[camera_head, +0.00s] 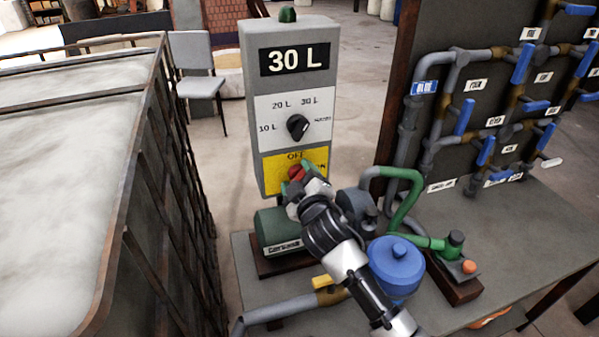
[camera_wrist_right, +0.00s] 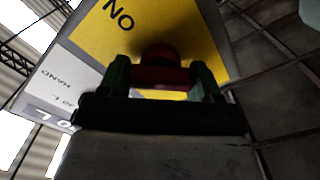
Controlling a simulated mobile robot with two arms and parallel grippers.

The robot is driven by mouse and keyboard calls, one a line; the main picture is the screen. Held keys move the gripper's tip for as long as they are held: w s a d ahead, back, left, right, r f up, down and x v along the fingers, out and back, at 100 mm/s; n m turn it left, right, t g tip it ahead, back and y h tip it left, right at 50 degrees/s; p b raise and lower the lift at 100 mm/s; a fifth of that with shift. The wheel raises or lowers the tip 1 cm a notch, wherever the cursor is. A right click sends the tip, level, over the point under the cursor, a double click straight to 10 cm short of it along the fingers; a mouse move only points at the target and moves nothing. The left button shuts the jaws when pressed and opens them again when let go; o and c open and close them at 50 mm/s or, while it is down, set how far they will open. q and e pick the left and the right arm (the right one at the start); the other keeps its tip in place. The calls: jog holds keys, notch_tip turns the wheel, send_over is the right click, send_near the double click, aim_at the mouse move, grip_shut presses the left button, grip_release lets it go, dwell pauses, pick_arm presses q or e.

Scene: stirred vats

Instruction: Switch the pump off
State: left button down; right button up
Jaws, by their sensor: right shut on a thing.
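The pump's control box (camera_head: 250,110) stands upright on the bench, with a display reading "30 L", a black dial (camera_head: 297,126) and a yellow OFF/ON panel (camera_head: 317,157). A red knob (camera_head: 297,172) sits on the yellow panel, partly hidden by my gripper. My right gripper (camera_head: 302,181) is at the panel, with its fingers shut on the red knob. In the right wrist view the red knob (camera_wrist_right: 160,75) lies between the two fingers, close against the yellow panel (camera_wrist_right: 185,25). The green pump motor (camera_head: 277,228) sits below the box. My left gripper is not in view.
A large wire-framed vat (camera_head: 135,200) of pale liquid stands at the left. A blue vessel (camera_head: 396,268) and green pipes (camera_head: 408,205) stand right of my arm. A board of pipes with blue valve handles (camera_head: 465,115) rises at the right. A grey chair (camera_head: 197,80) stands behind.

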jog(key=n+p, duration=0.1)
jog(key=n, duration=0.3)
jog(key=shift+n+p, duration=0.3)
jog(key=shift+p, duration=0.05)
jog(key=shift+f+n+p, duration=0.1)
jog(key=shift+n+p, duration=0.45)
jog(key=shift+n, duration=1.45)
jog(key=o, duration=0.9)
jog(key=b+v, duration=0.1)
jog(key=v, duration=0.9)
jog(key=shift+s+d, duration=0.1)
jog(key=shift+s, duration=0.3)
